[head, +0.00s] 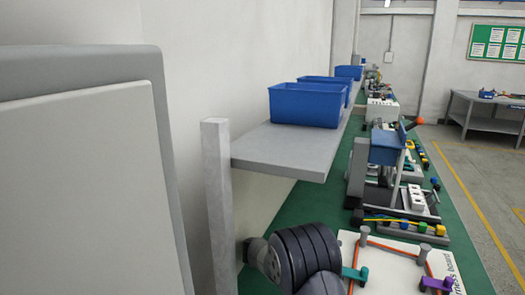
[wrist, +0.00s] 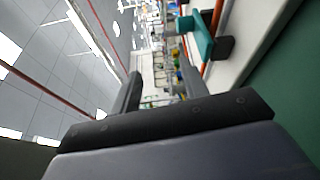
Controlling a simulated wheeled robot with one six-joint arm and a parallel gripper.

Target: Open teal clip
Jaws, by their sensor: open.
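The teal clip (head: 355,273) sits on the white harness board (head: 393,258), beside an orange cable, just right of my dark arm links in the head view. In the wrist view the teal clip (wrist: 199,38) is at the upper right, on a dark base against the board. My gripper (wrist: 160,84) shows in the wrist view with its two fingers apart and nothing between them. The clip lies to the right of the fingers there, apart from them. The fingers cannot be made out in the head view.
A purple clip (head: 438,283) stands further right on the board. A grey shelf (head: 290,147) with blue bins (head: 305,104) overhangs the green bench at left. A grey post (head: 218,200) stands close to my arm. A blue-topped fixture (head: 385,148) stands behind the board.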

